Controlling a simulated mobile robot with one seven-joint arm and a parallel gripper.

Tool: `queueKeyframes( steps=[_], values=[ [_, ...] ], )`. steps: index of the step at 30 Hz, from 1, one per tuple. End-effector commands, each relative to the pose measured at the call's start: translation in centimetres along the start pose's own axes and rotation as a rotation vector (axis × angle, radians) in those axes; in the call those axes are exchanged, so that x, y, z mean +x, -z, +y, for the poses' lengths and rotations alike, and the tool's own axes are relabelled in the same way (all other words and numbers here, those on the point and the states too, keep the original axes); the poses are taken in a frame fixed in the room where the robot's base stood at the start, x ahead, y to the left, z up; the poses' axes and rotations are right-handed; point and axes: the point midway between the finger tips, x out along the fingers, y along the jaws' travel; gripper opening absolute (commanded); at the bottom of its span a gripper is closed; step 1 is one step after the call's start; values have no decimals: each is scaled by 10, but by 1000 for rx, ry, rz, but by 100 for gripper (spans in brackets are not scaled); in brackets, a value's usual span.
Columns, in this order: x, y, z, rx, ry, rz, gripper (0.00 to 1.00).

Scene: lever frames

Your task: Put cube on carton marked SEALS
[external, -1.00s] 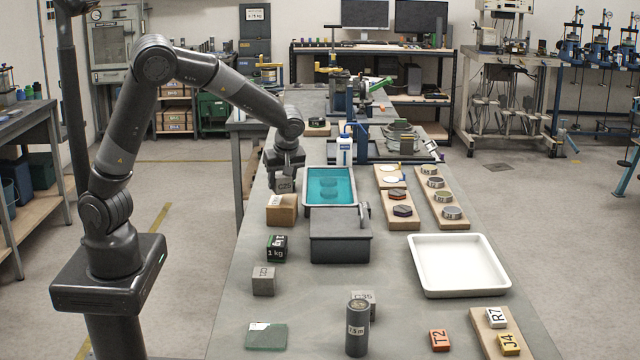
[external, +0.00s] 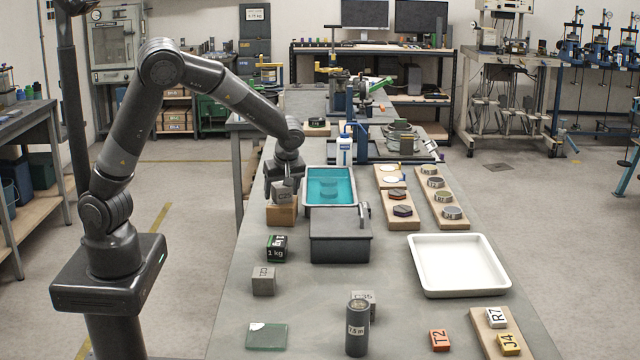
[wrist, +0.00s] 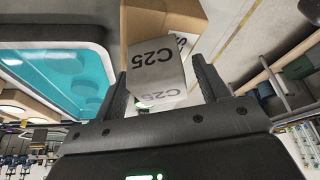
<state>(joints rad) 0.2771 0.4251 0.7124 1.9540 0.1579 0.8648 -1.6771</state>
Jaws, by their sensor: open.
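A grey cube marked C25 (external: 283,195) sits at the top of a brown cardboard carton (external: 281,216) on the left side of the bench. My gripper (external: 285,178) is over the cube, pointing down. In the wrist view, the cube (wrist: 156,66) is between my two open fingers (wrist: 160,68), with gaps at its sides. It is turned relative to the carton (wrist: 165,18), which shows behind it. A partly covered dark mark shows on the carton's pale label; I cannot read the full word. The contact under the cube is hidden.
A teal water tray (external: 331,188) stands close to the right of the carton. A dark grey lidded box (external: 340,237) is in front of it. A black 1 kg block (external: 277,248) and another grey cube (external: 264,281) stand nearer. A white tray (external: 458,265) is at right.

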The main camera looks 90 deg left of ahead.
Motion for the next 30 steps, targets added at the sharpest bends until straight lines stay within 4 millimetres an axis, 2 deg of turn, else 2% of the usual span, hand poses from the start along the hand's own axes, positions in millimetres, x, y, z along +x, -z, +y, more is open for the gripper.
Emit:
queueKeyframes(
  steps=[4, 7, 15, 21, 25, 30],
  values=[
    [-6, 1, 0, 1, -2, -1, 67],
    [-20, 0, 1, 2, -4, -1, 67],
    [-78, 0, 1, 2, -5, -2, 67],
    [-110, 0, 1, 1, -3, -1, 67],
    [-120, 1, 0, 0, -1, -1, 67],
    [-123, 1, 0, 1, 0, -1, 67]
  ],
)
